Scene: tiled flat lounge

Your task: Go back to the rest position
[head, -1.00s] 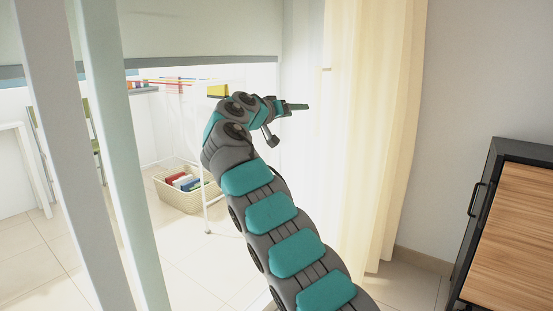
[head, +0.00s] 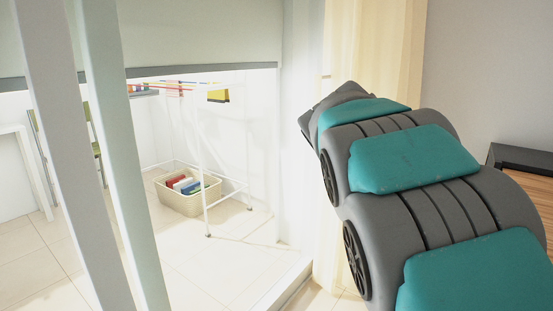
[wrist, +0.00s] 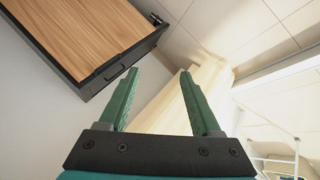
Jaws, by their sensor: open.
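In the wrist view my gripper (wrist: 160,80) is open, its two green fingers apart with nothing between them. Beyond the fingers are the cream curtain and the pale wall. In the head view my arm fills the right side, bent and close to the camera, and my gripper is out of sight there.
A wood-topped dark cabinet (wrist: 90,35) is close to the left finger in the wrist view; in the head view its corner (head: 525,158) shows behind my arm. A cream curtain (head: 350,45) hangs behind the arm. A basket (head: 190,200) and white drying rack (head: 206,170) stand left.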

